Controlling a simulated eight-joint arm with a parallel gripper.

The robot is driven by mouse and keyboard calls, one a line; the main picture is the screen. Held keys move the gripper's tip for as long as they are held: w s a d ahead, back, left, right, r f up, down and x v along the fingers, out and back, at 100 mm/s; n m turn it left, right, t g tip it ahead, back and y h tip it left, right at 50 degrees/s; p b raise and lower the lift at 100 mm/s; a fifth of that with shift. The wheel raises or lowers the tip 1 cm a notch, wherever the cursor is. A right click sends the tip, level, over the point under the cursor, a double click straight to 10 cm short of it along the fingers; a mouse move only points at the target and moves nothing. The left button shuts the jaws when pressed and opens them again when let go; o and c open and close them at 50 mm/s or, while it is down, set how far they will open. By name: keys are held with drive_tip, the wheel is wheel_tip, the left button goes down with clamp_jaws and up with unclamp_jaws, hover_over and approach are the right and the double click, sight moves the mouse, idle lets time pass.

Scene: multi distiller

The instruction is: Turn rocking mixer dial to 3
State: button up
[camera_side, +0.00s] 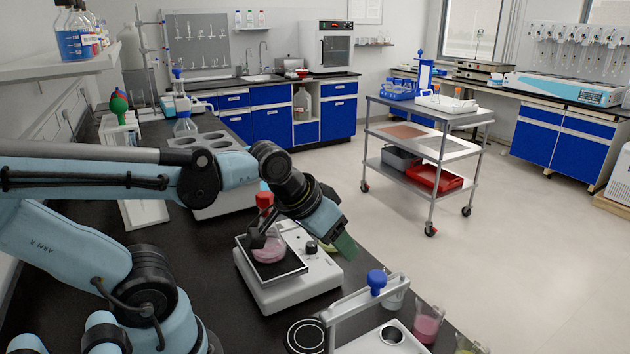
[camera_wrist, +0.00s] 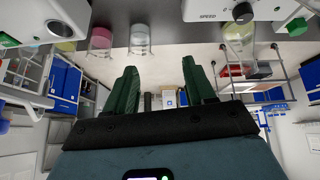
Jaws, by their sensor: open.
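The rocking mixer (camera_side: 310,282) is a white box on the black bench, with a dark tilted platform bearing a flask of pink liquid. Its black dial (camera_side: 311,247) is on the right side of the body. In the wrist view the dial (camera_wrist: 243,13) is at the top edge, to the right of the word SPEED; its number setting cannot be read. My gripper (camera_side: 345,246) is to the right of the mixer, near the dial and apart from it. In the wrist view its green fingers (camera_wrist: 160,82) are spread with nothing between them.
A white device with a blue-knobbed arm (camera_side: 376,279) stands in the foreground. A clear beaker (camera_side: 394,297) and a pink beaker (camera_side: 428,326) line the bench edge. A block with round wells (camera_side: 215,142) stands behind the mixer. Open floor lies to the right.

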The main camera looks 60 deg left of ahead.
drive_tip(key=w+a+r+n+g, duration=0.25)
drive_tip(key=a+n, duration=0.35)
drive_tip(key=n, duration=0.5)
drive_tip(key=n+g, duration=0.5)
drive_tip(key=n, duration=0.7)
approach(312, 244)
drive_tip(key=shift+t+h, duration=0.25)
drive_tip(key=shift+h, duration=0.05)
drive_tip(key=f, duration=0.8)
drive_tip(key=shift+s+a+f, duration=0.2)
drive_tip(key=shift+s+f, duration=0.05)
drive_tip(key=shift+s, duration=0.15)
clamp_jaws()
